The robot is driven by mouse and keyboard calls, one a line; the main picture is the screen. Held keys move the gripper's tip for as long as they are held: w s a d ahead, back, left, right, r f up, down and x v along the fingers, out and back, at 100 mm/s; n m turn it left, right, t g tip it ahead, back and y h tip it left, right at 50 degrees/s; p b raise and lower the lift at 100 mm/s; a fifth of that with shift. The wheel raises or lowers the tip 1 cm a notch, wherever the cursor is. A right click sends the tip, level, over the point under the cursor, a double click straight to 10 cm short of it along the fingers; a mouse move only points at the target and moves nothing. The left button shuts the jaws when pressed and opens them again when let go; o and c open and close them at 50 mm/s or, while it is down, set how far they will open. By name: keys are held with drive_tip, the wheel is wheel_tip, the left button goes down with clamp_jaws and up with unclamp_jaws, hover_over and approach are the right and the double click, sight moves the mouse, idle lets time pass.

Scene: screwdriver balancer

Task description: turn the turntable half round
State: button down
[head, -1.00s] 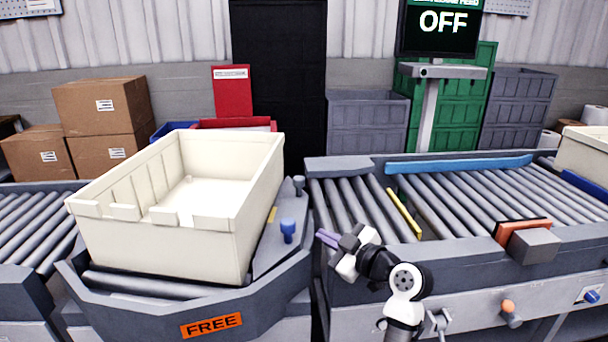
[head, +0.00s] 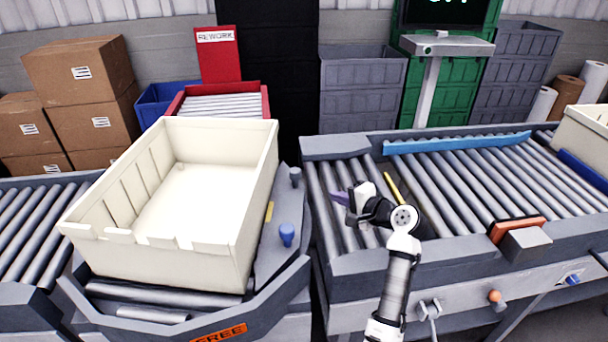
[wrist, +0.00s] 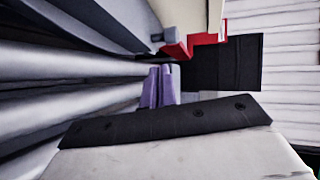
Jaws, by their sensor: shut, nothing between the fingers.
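The turntable (head: 285,262) is a grey platform with rollers at the left of the head view, with an orange "FREE" label (head: 219,333) on its front edge. A cream bin (head: 165,262) sits on it at an angle. Two knobs stand on its right side: a blue one (head: 287,234) near the front and a grey one (head: 295,176) farther back. My gripper (head: 338,198) is shut and empty, above the left end of the right conveyor, to the right of the blue knob and apart from it. Its purple fingers (wrist: 158,86) are together in the wrist view.
The right conveyor (head: 470,190) carries a blue strip (head: 458,142), a yellow bar (head: 393,188) and an orange-and-grey block (head: 518,232). A left conveyor (head: 30,225) meets the turntable. A red "REWORK" chute (head: 222,104) is behind. Cardboard boxes (head: 80,80) stand at the back left.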

sight(298, 180)
drive_tip(key=p+x, duration=0.1)
drive_tip(key=x, duration=0.3)
drive_tip(key=p+x, duration=0.2)
drive_tip(key=x, duration=0.3)
drive_tip(key=r+p+x, duration=0.1)
drive_tip(key=x, duration=0.3)
drive_tip(key=shift+w+a+f, duration=0.1)
drive_tip(key=shift+w+a, duration=0.1)
drive_tip(key=shift+a, duration=0.15)
